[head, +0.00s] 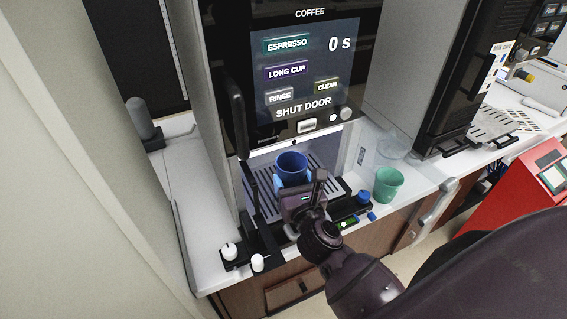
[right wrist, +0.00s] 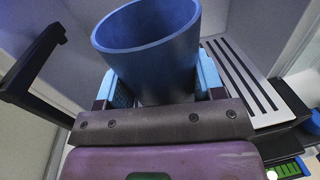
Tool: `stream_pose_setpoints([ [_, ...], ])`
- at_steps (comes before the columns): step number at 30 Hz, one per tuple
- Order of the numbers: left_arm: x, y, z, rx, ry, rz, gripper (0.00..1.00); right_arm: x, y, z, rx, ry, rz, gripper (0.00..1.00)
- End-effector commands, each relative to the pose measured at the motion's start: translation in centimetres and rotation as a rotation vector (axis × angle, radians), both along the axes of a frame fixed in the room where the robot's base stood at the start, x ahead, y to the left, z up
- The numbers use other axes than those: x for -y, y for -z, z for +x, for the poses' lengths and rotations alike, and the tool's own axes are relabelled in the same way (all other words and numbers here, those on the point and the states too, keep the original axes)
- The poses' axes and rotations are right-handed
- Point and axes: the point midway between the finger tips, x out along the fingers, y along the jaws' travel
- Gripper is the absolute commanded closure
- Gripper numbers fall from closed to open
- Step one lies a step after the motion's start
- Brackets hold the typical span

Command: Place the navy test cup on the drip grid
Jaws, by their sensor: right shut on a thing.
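The navy test cup (head: 292,166) is upright in the coffee machine's bay, over the drip grid (head: 263,201). My right gripper (head: 293,183) is shut on the cup from the front. In the right wrist view, the cup (right wrist: 150,50) stands between the light blue fingers of my right gripper (right wrist: 157,85), its open rim up. The slotted grid (right wrist: 245,78) shows to the right of the cup there. The cup's base is hidden behind the gripper, so I cannot tell whether it touches the grid. My left gripper is not in view.
The coffee machine's screen (head: 304,70) reads "SHUT DOOR" and "0 s". White knobs (head: 230,249) are at the front left. A red terminal (head: 520,195) is farther right.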

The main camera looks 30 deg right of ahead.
Motion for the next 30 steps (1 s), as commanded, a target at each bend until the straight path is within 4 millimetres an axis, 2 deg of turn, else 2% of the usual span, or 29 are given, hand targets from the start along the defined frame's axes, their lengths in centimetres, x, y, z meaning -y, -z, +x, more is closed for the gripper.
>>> stream_pose_setpoints([
  [3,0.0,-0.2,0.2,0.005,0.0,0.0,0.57,0.4,-0.1,1.9,0.001,0.0,-0.002,0.62],
  [11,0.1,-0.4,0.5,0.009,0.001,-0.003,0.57,0.7,0.0,3.7,0.001,0.001,-0.002,0.62],
  [18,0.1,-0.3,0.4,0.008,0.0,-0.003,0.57,1.4,-0.1,7.2,0.001,0.001,-0.001,0.62],
  [21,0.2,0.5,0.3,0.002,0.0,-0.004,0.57,1.3,1.5,6.9,-0.003,0.002,0.001,0.62],
  [30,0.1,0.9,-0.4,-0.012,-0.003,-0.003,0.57,1.4,1.5,6.9,0.0,0.001,-0.001,0.62],
])
